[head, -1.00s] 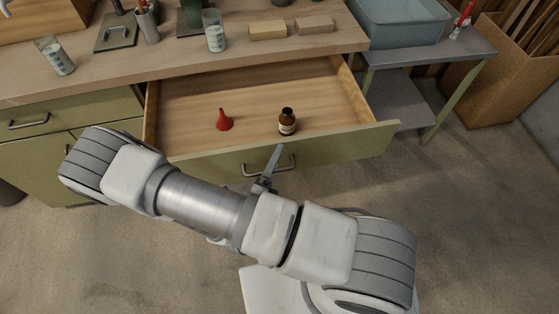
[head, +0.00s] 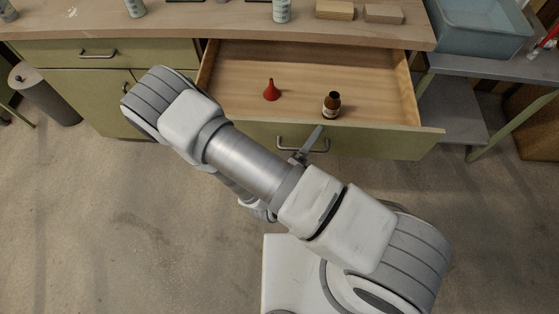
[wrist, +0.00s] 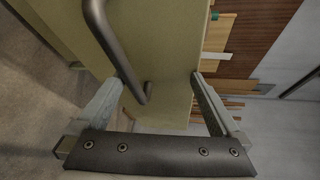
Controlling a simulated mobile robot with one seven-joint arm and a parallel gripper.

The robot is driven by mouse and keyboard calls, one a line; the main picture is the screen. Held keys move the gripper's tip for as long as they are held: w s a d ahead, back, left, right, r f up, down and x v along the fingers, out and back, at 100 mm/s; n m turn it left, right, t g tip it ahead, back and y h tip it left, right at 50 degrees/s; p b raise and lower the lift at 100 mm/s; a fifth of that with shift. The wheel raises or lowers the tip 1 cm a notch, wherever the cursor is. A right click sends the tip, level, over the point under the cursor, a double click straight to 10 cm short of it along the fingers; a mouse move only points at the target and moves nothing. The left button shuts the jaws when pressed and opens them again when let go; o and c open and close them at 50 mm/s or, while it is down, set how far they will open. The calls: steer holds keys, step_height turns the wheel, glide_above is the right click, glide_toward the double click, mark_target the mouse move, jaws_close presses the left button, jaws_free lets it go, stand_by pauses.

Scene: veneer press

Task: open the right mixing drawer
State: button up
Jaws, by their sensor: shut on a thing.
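The right mixing drawer (head: 245,82) stands well open below the worktop in the head view. The drawer's green front panel (head: 395,143) carries a grey bar handle (head: 322,147). My gripper (head: 313,143) is at this handle, shut on it; my arm hides part of the panel. In the wrist view the handle (wrist: 118,50) and green panel (wrist: 165,65) show between the two fingers; the exact contact is unclear.
A closed drawer (head: 97,53) is to the left, with a grey bin (head: 45,92) beyond. Two wood blocks (head: 335,10) lie on the worktop (head: 225,22). A blue tub (head: 480,28) stands on a side table at right. The floor (head: 90,190) in front is clear.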

steer(key=shift+v, duration=1.35)
steer(key=shift+s+a+f+b, duration=0.1)
steer(key=shift+s+a+b, duration=0.05)
steer(key=shift+a, duration=0.2)
steer(key=shift+s+a+f+b, duration=0.1)
steer(key=shift+a+b, duration=0.05)
steer(key=shift+a, duration=0.2)
steer(key=shift+s+a, duration=0.15)
steer(key=shift+a, duration=0.15)
steer(key=shift+c, duration=0.7)
steer(key=s+a+f+b, duration=0.2)
steer(key=s+a+b, duration=0.1)
steer(key=s+a, duration=0.7)
steer(key=shift+a, duration=0.75)
steer(key=shift+s+f, duration=0.1)
